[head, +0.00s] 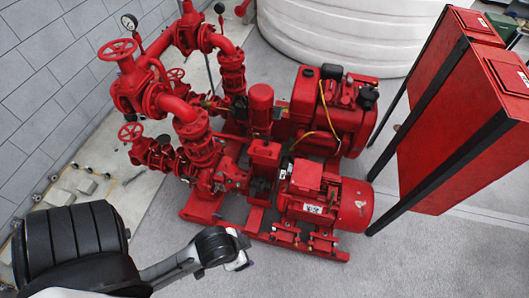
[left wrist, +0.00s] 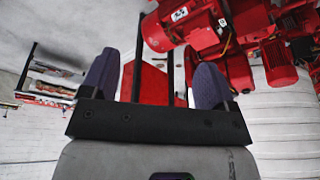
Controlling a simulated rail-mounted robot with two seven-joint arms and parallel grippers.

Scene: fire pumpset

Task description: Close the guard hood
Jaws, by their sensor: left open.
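The red pumpset stands on the grey floor in the head view. Its electric motor (head: 335,203) is at the front right and also shows at the top of the left wrist view (left wrist: 172,28). A red box-shaped cover (head: 264,155) stands between the motor and the pump (head: 205,180); it may be the guard hood, but I cannot tell for sure, nor how far it is open. My left gripper (head: 238,252) is in front of the pumpset's base, apart from it. In the left wrist view its two dark fingers (left wrist: 154,82) are spread and empty. My right gripper is out of view.
Red control cabinets (head: 450,130) on black legs stand at the right. A second red machine, the engine (head: 325,110), sits behind the motor. Red pipes and valves (head: 130,85) rise at the left. A white tank (head: 350,35) is behind. The front floor is clear.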

